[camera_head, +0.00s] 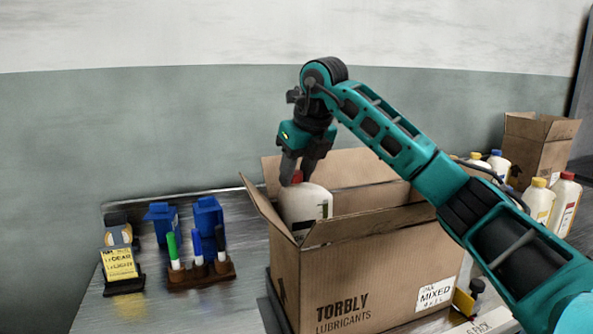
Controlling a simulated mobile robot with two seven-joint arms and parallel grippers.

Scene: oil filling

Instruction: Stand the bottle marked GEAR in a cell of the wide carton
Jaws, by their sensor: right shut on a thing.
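The wide carton (385,265) stands open on the metal table. Its front reads TORBLY LUBRICANTS and it has a white MIXED label. My right gripper (297,180) points down over the carton's left end and is shut on the red cap of a white bottle (300,206). The bottle is upright, with its upper body showing inside the carton's rim. Its lower part is hidden by the front wall and flap, so I cannot tell whether it rests on the cell floor. I cannot read GEAR on its label. The carton's cells are hidden. My left gripper is not in view.
Several bottles, one with a yellow cap (538,200) and one with a red cap (565,204), stand at right. A smaller open carton (539,148) is behind them. A marker rack (202,273) and a stand with a yellow note (119,264) are at left.

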